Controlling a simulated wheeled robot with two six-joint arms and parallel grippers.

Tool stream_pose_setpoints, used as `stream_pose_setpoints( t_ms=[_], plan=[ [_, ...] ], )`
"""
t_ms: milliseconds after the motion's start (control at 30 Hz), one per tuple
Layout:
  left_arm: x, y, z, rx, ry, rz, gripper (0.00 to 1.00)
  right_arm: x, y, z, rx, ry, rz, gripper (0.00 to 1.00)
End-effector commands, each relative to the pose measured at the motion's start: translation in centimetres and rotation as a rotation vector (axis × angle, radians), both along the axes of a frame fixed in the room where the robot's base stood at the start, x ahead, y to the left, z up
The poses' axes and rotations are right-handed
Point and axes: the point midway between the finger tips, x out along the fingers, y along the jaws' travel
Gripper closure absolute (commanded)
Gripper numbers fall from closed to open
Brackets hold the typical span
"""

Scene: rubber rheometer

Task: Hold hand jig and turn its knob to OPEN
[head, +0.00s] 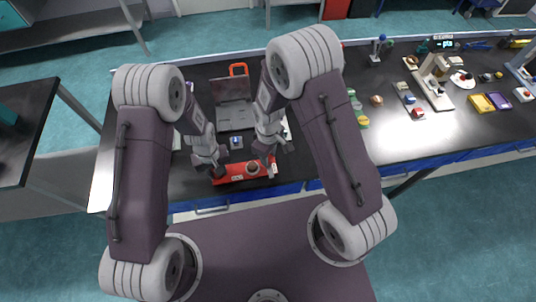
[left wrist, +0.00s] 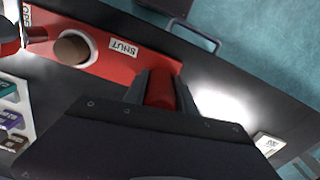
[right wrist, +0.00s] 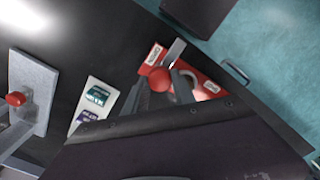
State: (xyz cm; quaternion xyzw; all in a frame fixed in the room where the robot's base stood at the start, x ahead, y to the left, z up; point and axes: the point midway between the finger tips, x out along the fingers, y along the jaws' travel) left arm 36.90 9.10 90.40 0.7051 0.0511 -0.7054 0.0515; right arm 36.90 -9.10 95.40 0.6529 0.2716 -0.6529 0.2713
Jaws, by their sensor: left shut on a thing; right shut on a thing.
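The hand jig is a long red bar (head: 232,178) near the table's front edge. The left wrist view shows its face (left wrist: 100,60), with a brown round knob (left wrist: 73,47) on a white ring and a SHUT label (left wrist: 123,47). No pointer on the knob can be made out. My left gripper (head: 215,174) is shut on the jig's left end, also seen in the left wrist view (left wrist: 160,90). My right gripper (head: 270,161) is at the jig's other end. In the right wrist view it is shut on a red ball-shaped handle (right wrist: 158,79), beside a grey bar (right wrist: 175,52).
A grey device with a raised lid (head: 235,115) stands behind the jig. A pale panel with coloured labels (right wrist: 95,100) lies close to the right gripper. A grey plate (right wrist: 35,85) carries another red ball. Several instruments crowd the table's right side; its left front is bare.

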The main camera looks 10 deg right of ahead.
Motion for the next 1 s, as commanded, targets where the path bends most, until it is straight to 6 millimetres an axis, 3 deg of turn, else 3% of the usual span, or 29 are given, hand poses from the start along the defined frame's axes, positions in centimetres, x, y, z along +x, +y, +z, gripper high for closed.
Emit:
stream_pose_setpoints(
  t_ms=[233, 267, 333, 700, 1000],
  plan=[
    [0.0, 0.0, 0.0, 0.0, 0.0, -0.002, 1.0, 0.0, 0.0, 0.0, 0.0, 0.0, 0.002, 1.0],
    [0.0, 0.0, 0.0, 0.0, 0.0, -0.002, 1.0, 0.0, 0.0, 0.0, 0.0, 0.0, 0.002, 0.63],
    [0.0, 0.0, 0.0, 0.0, 0.0, -0.002, 1.0, 0.0, 0.0, 0.0, 0.0, 0.0, 0.001, 0.46],
    [0.0, 0.0, 0.0, 0.0, -0.001, -0.001, 1.0, 0.1, 0.0, 0.6, 0.001, -0.002, 0.0, 0.46],
    [0.0, 0.0, 0.0, 0.0, -0.001, -0.001, 1.0, 0.2, 0.1, 7.8, 0.001, -0.007, 0.0, 0.46]
  ],
)
